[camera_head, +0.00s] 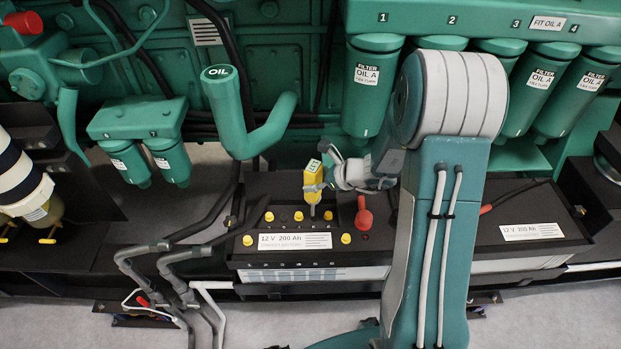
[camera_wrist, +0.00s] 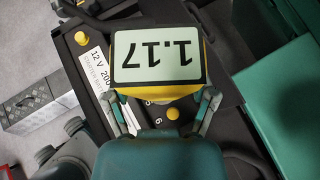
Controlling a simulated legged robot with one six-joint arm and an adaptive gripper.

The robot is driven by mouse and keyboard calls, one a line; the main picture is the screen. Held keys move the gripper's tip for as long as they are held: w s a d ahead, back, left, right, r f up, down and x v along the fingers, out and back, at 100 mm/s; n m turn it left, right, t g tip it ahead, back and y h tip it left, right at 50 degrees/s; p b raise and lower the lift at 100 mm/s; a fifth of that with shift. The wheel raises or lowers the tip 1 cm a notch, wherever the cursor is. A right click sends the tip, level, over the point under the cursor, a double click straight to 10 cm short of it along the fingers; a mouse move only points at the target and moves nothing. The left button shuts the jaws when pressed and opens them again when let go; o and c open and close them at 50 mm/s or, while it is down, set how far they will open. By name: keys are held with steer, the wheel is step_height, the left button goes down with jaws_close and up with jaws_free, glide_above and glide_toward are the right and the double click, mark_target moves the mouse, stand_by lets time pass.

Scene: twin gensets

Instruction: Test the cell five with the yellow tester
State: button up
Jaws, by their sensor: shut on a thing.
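The yellow tester (camera_head: 313,184) is upright over the near battery (camera_head: 375,243), its grey probe pointing down among the yellow caps. I cannot tell whether the probe tip enters a cell opening or which cell it meets. My gripper (camera_head: 318,187) is shut on the tester from the right. In the wrist view my gripper (camera_wrist: 161,98) has a finger on each side of the tester (camera_wrist: 158,57), whose display reads 1.17, upside down. A yellow cap (camera_wrist: 172,113) shows beside a "6" mark.
A red terminal cover (camera_head: 364,214) stands just right of the tester. A second battery (camera_head: 525,222) lies further right, behind my arm. The green oil filler pipe (camera_head: 228,110) and oil filters (camera_head: 369,88) are behind. Grey pipes (camera_head: 170,270) rise at the front left.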

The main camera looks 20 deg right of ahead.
steer(key=shift+d, duration=0.5)
steer(key=shift+a+f, duration=0.1)
steer(key=shift+a, duration=0.8)
steer(key=shift+d, duration=0.65)
steer(key=shift+s+f, duration=0.15)
steer(key=shift+f, duration=0.4)
stand_by(1.8)
